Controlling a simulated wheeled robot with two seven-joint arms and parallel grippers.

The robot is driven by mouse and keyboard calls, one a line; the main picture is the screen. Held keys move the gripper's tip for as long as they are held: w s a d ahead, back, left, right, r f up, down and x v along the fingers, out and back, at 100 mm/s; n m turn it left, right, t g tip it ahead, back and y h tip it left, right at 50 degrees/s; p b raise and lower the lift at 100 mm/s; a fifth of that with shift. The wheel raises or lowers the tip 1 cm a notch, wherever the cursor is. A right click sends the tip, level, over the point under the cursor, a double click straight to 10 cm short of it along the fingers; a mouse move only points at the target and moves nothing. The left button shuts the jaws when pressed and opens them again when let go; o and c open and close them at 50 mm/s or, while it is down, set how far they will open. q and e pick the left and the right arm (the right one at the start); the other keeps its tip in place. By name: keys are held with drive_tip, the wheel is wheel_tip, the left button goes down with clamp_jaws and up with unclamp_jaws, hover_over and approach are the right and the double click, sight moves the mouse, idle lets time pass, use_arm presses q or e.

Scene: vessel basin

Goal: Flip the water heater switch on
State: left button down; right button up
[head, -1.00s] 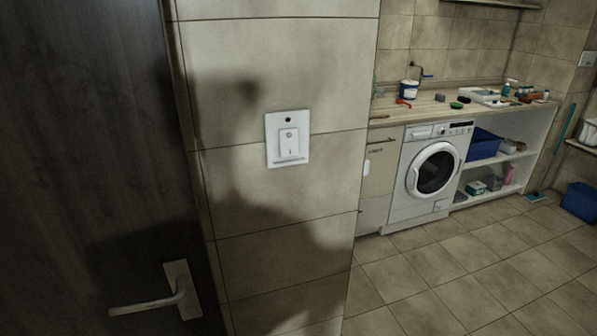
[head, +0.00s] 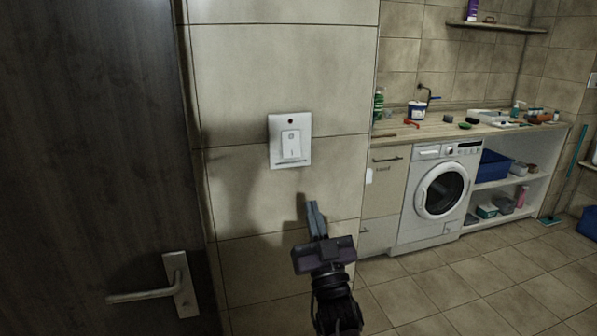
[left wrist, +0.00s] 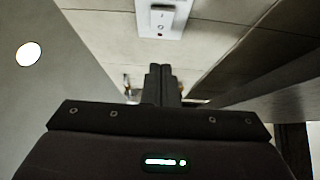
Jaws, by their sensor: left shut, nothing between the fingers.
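The water heater switch (head: 290,141) is a white wall plate with a white rocker and a small dark dot above it, on the tiled wall in the head view. It also shows at the top of the left wrist view (left wrist: 163,19), where it appears upside down. My left gripper (head: 314,207) is below and slightly right of the switch plate, apart from it, with its fingers pointing up toward it. The fingers are shut and empty; they also show together in the left wrist view (left wrist: 161,72). My right gripper is not in view.
A dark door (head: 90,120) with a metal handle (head: 150,292) is left of the switch. To the right are a washing machine (head: 440,190), a wooden counter (head: 440,130) with small items, and open shelves holding a blue bin (head: 493,166). The tiled floor there is clear.

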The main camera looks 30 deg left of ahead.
sight(292, 149)
use_arm(q)
drive_tip(key=shift+a, duration=0.1)
drive_tip(key=p+x, duration=0.2)
drive_tip(key=x, duration=0.2)
drive_tip(key=w+f+p+x, duration=0.1)
drive_tip(key=x, duration=0.3)
drive_tip(key=a+f+p+x, duration=0.1)
drive_tip(key=p+x, duration=0.1)
drive_tip(key=x, duration=0.2)
drive_tip(key=shift+w+a+p, duration=0.35)
drive_tip(key=shift+w, duration=0.05)
